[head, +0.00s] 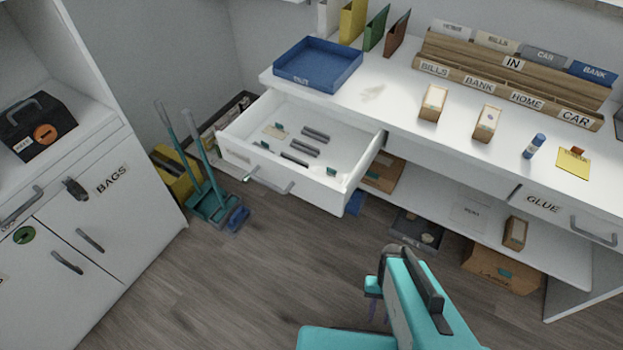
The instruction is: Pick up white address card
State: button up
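I cannot make out for sure which thing is the white address card. A pale sheet with small dark print (472,212) lies on the lower shelf of the desk. My gripper (379,312) is at the bottom centre, in front of the desk over the floor and apart from all of these. My teal arm hides most of it, and its fingers are too small to read.
The white desktop holds a blue tray (318,64), a wooden sorter (512,65), small boxes (432,102), a glue stick (534,146) and a yellow note (573,163). The drawer sticks out over the floor. A teal dustpan set (208,190) stands left. The wooden floor in front is clear.

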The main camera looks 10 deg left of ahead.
aim_at(330, 174)
jog(key=u, duration=0.6)
jog(key=k, duration=1.35)
jog(key=u, duration=0.55)
jog(key=i, duration=0.9)
jog(key=u, duration=0.7)
jog(key=i, duration=1.2)
jog(key=u, duration=0.15)
